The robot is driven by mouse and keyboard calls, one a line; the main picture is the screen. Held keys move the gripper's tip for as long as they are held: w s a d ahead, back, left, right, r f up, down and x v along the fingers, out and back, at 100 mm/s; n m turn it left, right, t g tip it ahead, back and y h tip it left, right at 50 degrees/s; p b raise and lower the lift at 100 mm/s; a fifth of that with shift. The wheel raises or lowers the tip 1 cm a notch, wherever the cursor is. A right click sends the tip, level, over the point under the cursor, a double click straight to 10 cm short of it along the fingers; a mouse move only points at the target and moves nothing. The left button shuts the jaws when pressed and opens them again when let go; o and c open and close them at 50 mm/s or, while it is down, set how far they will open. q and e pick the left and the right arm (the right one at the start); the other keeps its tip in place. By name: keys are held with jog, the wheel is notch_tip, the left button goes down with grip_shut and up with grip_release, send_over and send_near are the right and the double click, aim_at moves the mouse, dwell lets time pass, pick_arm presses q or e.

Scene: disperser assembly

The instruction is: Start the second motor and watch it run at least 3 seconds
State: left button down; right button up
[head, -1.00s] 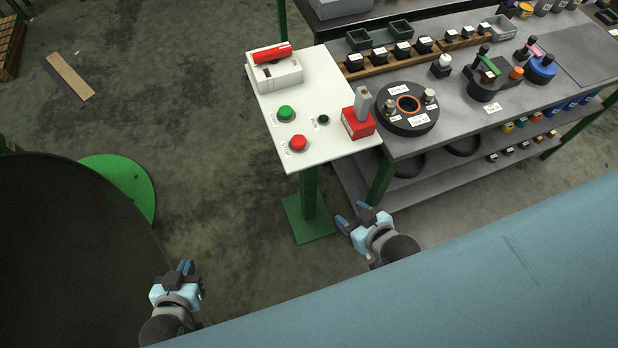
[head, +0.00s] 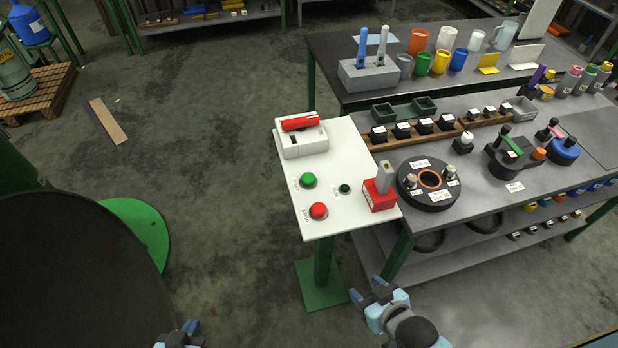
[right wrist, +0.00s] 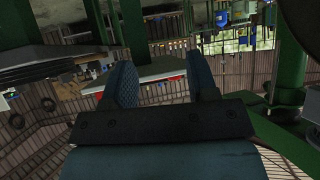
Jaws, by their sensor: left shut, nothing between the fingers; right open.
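The white control panel (head: 345,168) stands on a green post. It carries a green button (head: 308,180), a red button (head: 318,211), a small dark green round part (head: 345,189), a red block with a grey lever (head: 380,190), and a white box with a red handle (head: 301,123) at its far edge. I cannot tell whether any motor turns. My right gripper (head: 365,293) is open and empty, below and in front of the panel; its fingers also show in the right wrist view (right wrist: 165,85). My left gripper (head: 186,328) is shut and empty at the bottom edge, partly cut off.
The workbench right of the panel holds a black round disc with an orange ring (head: 430,180), a wooden rack (head: 415,131) of black parts and a green-handled device (head: 510,143). A rear table (head: 325,45) holds coloured cups.

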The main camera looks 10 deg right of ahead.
grip_shut()
dwell(1.9)
